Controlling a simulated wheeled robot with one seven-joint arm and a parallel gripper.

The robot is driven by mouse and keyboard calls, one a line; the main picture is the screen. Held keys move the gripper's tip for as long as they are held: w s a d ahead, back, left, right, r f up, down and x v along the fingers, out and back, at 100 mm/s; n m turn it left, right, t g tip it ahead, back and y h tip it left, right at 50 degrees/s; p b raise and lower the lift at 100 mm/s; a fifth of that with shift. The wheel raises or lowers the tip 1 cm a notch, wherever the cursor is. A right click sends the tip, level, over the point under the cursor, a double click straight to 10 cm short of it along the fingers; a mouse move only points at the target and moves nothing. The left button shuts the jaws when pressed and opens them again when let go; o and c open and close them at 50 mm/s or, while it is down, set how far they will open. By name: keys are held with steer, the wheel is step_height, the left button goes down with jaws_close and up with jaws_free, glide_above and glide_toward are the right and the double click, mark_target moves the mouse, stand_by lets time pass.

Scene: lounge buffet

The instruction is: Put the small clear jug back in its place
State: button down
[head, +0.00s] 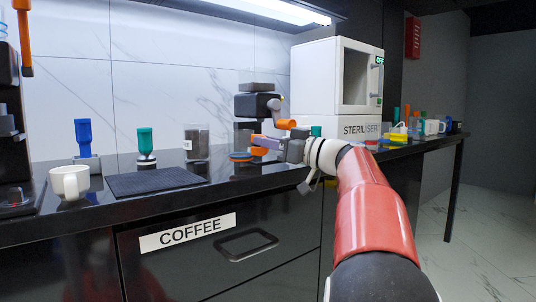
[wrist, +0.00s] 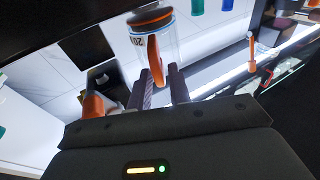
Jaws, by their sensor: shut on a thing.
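The small clear jug (wrist: 169,42) has a see-through body, dark markings, an orange end band and an orange handle. My gripper (wrist: 160,76) is shut on the orange handle, with one dark finger on each side. In the head view my gripper (head: 272,144) is over the counter, in front of the black coffee grinder (head: 258,105). An orange disc with a blue edge (head: 240,156) shows just left of and below the fingers there. The see-through body is hard to make out in that view, and I cannot tell whether the jug touches the counter.
The dark mat (head: 157,180) lies left, with a white mug (head: 70,182) beside it. Blue (head: 83,138) and green (head: 145,141) topped items and a dark-filled canister (head: 196,142) stand behind. The white steriliser (head: 338,90) is right. Several small items crowd the far right end.

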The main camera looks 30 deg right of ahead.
steer(key=shift+f, duration=0.95)
steer(key=shift+f+b, duration=0.25)
steer(key=shift+b, duration=0.15)
steer(key=c, duration=1.3)
jaws_free()
steer(key=shift+r, duration=0.1)
steer(key=shift+r, duration=0.15)
steer(key=shift+s+d+p, duration=0.1)
steer(key=shift+p, duration=0.25)
steer(key=b+v, duration=0.1)
steer(key=v, duration=1)
steer(key=shift+s, duration=0.35)
steer(key=shift+d, duration=0.15)
